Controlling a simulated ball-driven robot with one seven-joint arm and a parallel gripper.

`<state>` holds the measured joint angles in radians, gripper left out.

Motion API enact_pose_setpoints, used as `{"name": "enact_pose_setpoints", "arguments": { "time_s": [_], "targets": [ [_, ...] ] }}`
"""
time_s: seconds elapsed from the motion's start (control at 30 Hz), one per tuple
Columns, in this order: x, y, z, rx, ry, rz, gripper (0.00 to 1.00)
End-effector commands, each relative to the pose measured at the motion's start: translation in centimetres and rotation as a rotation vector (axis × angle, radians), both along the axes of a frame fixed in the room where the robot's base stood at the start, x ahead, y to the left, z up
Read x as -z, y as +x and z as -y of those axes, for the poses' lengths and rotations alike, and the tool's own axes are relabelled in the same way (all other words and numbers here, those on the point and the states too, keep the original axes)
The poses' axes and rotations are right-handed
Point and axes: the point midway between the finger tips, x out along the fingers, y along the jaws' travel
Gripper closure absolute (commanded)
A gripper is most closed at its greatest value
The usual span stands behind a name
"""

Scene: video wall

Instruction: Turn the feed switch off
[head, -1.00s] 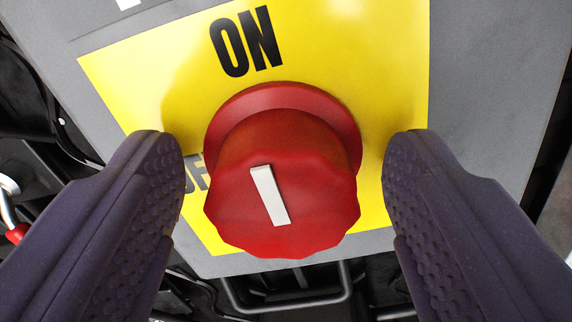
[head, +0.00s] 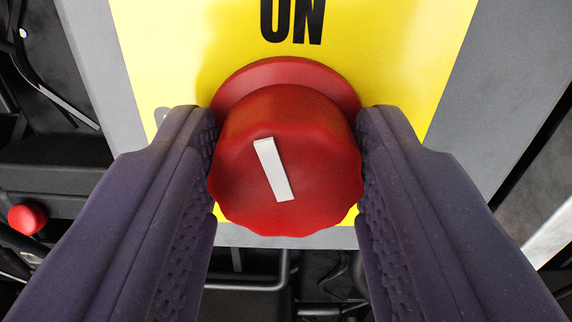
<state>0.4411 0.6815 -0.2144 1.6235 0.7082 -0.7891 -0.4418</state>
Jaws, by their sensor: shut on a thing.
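The feed switch is a red scalloped rotary knob (head: 315,185) with a white pointer bar (head: 273,170) on its face. The bar tilts slightly, its upper end leaning left in the picture. A red collar (head: 285,75) sits behind the knob on a yellow label plate (head: 400,50). Black "ON" lettering (head: 292,20) shows above the knob, partly cut off by the top edge. The "OFF" lettering is almost wholly hidden behind the left finger. My gripper (head: 286,165) is shut on the knob, with one dark purple textured finger pressed to each side.
A grey panel (head: 470,80) surrounds the yellow plate. Black tubes and framework (head: 250,280) lie below the panel. A small red round knob (head: 27,218) shows at the lower left, clear of the fingers.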

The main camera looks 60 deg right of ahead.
Motion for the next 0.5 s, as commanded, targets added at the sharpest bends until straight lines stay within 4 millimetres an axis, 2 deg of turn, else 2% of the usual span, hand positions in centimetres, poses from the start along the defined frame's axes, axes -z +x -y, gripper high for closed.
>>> {"name": "enact_pose_setpoints", "arguments": {
  "time_s": [0.07, 0.5],
  "targets": [
    [-0.43, 0.11, -0.10, -0.002, -0.032, -0.066, 0.86],
    [-0.24, 0.31, -0.22, -0.003, -0.226, -0.438, 0.86]
  ]
}}
